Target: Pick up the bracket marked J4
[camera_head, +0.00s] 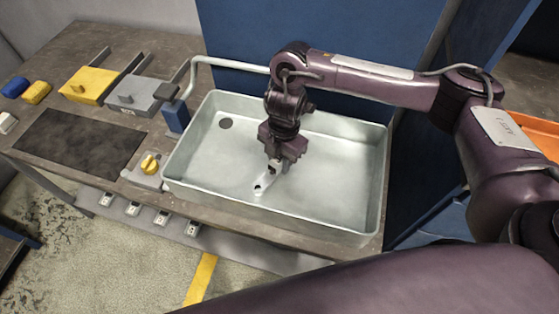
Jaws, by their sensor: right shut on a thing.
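My right gripper (274,165) points down inside the pale metal basin (335,195), near its front wall, left of the middle. It is shut on a small grey metal bracket (262,187) with a dark hole. The bracket's lower end is close to the basin floor; I cannot tell if it touches. No marking can be read on it, and the jaws hide its upper part. My left gripper is not in view.
The basin's walls surround the gripper; its right half is clear. Left of it are a bent pipe (215,62), a yellow knob (149,164), a dark mat (80,143) and yellow and grey blocks. A blue panel (325,35) stands behind. Several small grey pieces (162,217) sit along the bench front.

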